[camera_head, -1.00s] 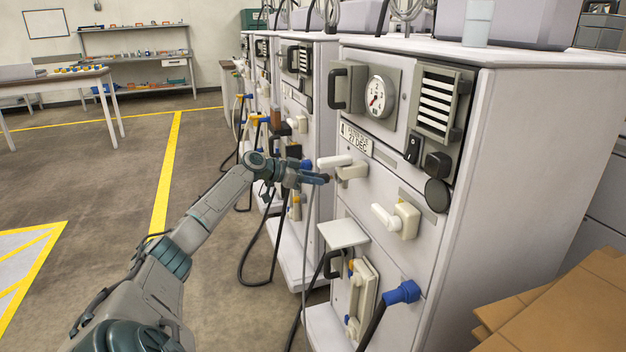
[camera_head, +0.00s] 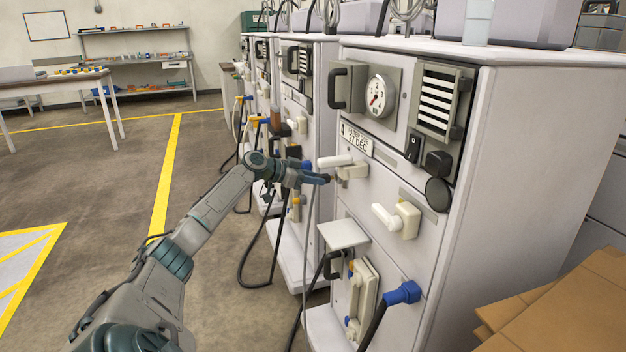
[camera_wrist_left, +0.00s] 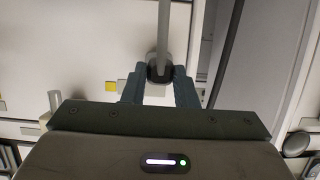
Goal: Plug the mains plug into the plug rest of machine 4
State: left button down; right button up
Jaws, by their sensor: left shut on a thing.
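The nearest machine, whose label (camera_head: 356,140) starts with a 4, stands right of centre in the head view. My left gripper (camera_head: 322,179) is at its front, below the label and beside a pale bracket (camera_head: 351,172). In the left wrist view the gripper (camera_wrist_left: 159,88) is shut on a dark, rounded piece, which looks like the mains plug (camera_wrist_left: 159,73). A grey cable (camera_wrist_left: 165,25) runs from it. The plug's front is hidden, and I cannot tell whether it touches the machine. I cannot tell for certain which fitting is the plug rest. My right gripper is out of view.
A white handle (camera_head: 335,161) juts out close to the gripper, with a cream lever (camera_head: 397,220) lower right. A small shelf (camera_head: 343,234) and a blue connector (camera_head: 403,292) sit below. Cardboard boxes (camera_head: 565,310) are at bottom right. The floor on the left is open.

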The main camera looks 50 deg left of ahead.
pick_arm(q)
jog(key=shift+w+d, duration=0.25)
jog(key=shift+w, duration=0.35)
jog(key=shift+w+d, duration=0.25)
jog(key=shift+w, duration=0.3)
jog(key=c, duration=1.1)
grip_release()
jog(key=shift+w+d, duration=0.1)
jog(key=shift+b+v, duration=0.65)
jog(key=shift+v, duration=4.75)
